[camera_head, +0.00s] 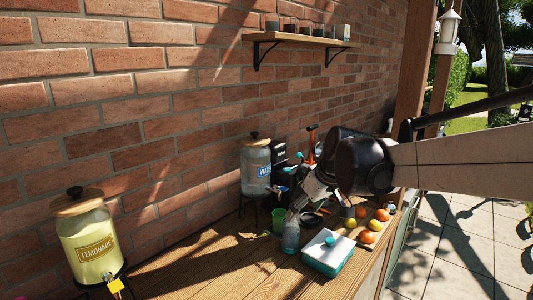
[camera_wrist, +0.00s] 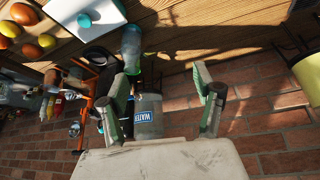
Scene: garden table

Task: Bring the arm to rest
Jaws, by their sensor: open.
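My gripper (camera_head: 300,203) is open, low over the wooden table at the end of my arm. In the wrist view my gripper (camera_wrist: 162,80) has its two fingers spread wide, with nothing held between them. A translucent blue-green bottle (camera_head: 290,239) stands on the table just below the gripper in the head view. In the wrist view the bottle (camera_wrist: 131,45) shows beyond the left finger; I cannot tell whether they touch.
A water dispenser (camera_head: 255,168) stands by the brick wall, a lemonade dispenser (camera_head: 89,245) at the left. A white and teal box (camera_head: 328,253) lies at the table's front, with several fruits (camera_head: 367,237) to its right. A shelf (camera_head: 300,40) hangs above. The table's middle left is clear.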

